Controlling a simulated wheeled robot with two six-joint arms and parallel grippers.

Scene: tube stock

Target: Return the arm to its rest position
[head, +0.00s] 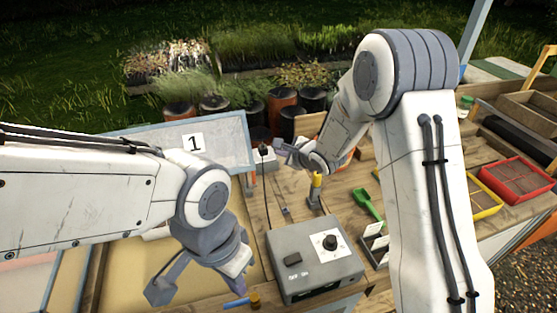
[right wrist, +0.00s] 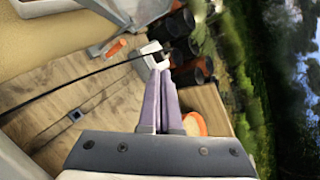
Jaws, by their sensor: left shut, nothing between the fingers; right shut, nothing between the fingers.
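My right arm reaches over the bench. Its gripper (head: 282,149) is at the back of the bench, just right of the panel marked 1, and shows shut and empty in the right wrist view (right wrist: 160,85). Its tips appear close to a small white block (right wrist: 151,54) with a black cable; I cannot tell whether they touch. My left arm comes in from the left. Its gripper (head: 240,266) is low over the front of the bench, left of the grey control box (head: 315,262), shut with nothing held.
The wooden bench (head: 262,205) holds a yellow-topped tool (head: 316,185), a green scoop (head: 366,203), a yellow tray (head: 470,197) and a red tray (head: 515,181). A blue-handled tool (head: 238,302) lies at the front. Dark pots (head: 312,99) stand behind.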

